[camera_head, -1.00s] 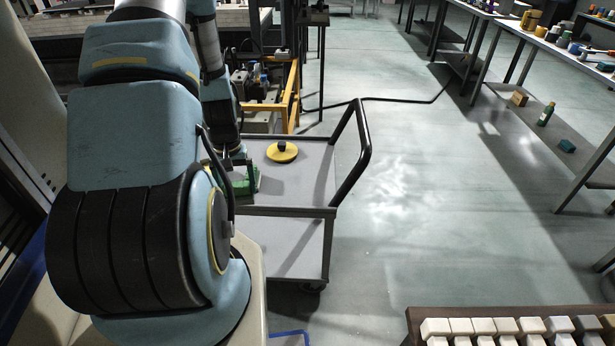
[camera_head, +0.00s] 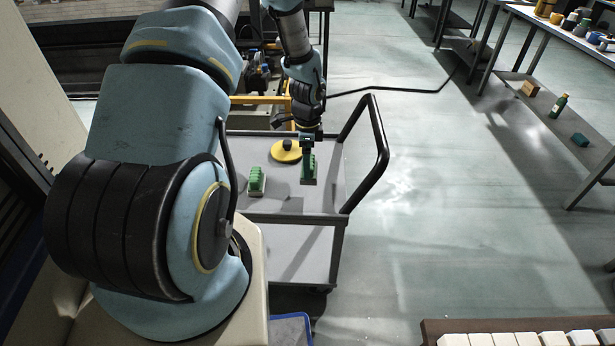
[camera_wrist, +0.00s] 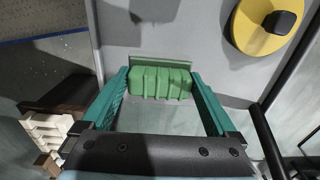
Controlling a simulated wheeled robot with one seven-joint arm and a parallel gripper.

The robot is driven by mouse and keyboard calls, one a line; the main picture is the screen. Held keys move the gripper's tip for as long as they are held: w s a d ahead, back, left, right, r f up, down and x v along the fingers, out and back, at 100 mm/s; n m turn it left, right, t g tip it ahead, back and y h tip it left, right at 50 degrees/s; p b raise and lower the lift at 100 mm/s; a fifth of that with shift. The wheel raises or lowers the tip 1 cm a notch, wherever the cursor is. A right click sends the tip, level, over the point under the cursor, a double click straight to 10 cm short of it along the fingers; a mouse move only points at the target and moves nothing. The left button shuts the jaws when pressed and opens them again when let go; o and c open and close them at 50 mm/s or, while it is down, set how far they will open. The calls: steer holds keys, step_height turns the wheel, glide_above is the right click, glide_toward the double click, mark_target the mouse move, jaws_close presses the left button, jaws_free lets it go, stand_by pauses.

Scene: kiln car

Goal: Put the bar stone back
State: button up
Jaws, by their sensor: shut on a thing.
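The bar stone appears to be the ribbed green block (camera_wrist: 160,82) between my fingertips in the wrist view. My gripper (camera_wrist: 160,88) is shut on it, one teal finger on each side. A thin green strip (camera_wrist: 160,61) shows along its far side. In the head view my gripper (camera_head: 307,165) points down over the right part of the grey cart top (camera_head: 285,200). The held block is hard to tell from the fingers there. A second green ribbed block (camera_head: 256,181) with a pale base stands on the cart, left of my gripper and apart from it.
A yellow disc with a black knob (camera_head: 286,152) lies on the cart, behind and left of my gripper. The cart's black handle (camera_head: 378,140) rises at the right. A rack of white blocks (camera_head: 520,338) is at lower right. Open floor (camera_head: 430,220) lies between.

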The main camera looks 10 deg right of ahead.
steer(key=shift+f+p, duration=0.4)
steer(key=shift+f, duration=2.25)
steer(key=shift+f, duration=0.2)
steer(key=o, duration=0.9)
steer(key=shift+o, duration=0.2)
steer(key=shift+r, duration=0.1)
